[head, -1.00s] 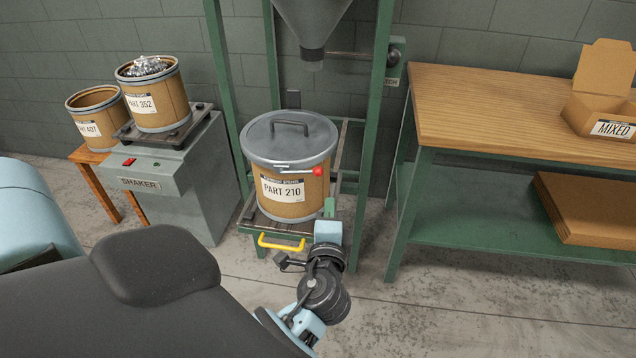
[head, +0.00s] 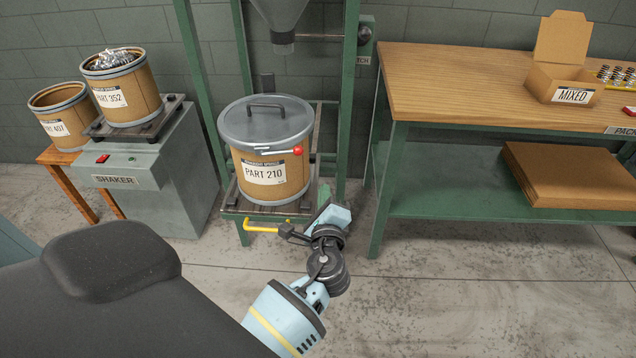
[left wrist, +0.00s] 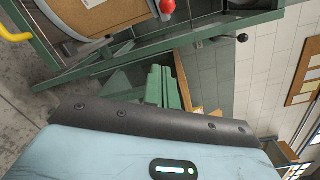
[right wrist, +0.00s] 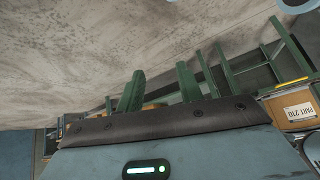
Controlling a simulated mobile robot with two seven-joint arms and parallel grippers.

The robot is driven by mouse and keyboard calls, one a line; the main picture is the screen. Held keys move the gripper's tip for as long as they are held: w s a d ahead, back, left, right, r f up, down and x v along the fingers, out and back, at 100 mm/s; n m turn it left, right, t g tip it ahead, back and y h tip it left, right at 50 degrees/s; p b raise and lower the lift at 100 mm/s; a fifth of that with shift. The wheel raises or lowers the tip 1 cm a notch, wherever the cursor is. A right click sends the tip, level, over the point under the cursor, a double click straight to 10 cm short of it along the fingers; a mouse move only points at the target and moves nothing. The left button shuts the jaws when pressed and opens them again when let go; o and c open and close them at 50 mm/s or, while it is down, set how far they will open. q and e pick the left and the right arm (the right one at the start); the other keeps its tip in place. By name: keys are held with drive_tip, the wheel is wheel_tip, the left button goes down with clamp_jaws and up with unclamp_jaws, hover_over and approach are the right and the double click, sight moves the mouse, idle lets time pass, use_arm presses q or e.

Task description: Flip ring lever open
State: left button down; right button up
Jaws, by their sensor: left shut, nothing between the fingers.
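The drum labelled PART 210 (head: 279,178) stands upright with a grey lid (head: 265,119) clamped by a metal ring. The ring lever (head: 280,152) lies along the front of the rim and ends in a red knob (head: 297,150). The red knob also shows at the top of the left wrist view (left wrist: 167,6). My left gripper (left wrist: 160,88) has its green fingers together and empty. It is below and to the right of the lever, apart from it. My right gripper (right wrist: 160,87) has its fingers apart and empty, outside the head view.
The drum stands on a platform with a yellow handle (head: 266,226) inside a green frame, below a hopper (head: 285,18). A shaker (head: 140,178) with another drum is at left. A workbench (head: 455,85) is at right. Open floor lies in front.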

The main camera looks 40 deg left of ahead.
sight(282, 152)
use_arm(q)
drive_tip(key=w+a+r+p, duration=0.1)
drive_tip(key=w+a+p, duration=0.1)
drive_tip(key=w+a, duration=0.3)
drive_tip(key=shift+w+a+r, duration=0.35)
drive_tip(key=shift+a+r, duration=0.05)
drive_tip(key=shift+a, duration=1.4)
drive_tip(key=shift+r, duration=0.1)
drive_tip(key=shift+r+n, duration=0.25)
drive_tip(key=shift+n, duration=0.15)
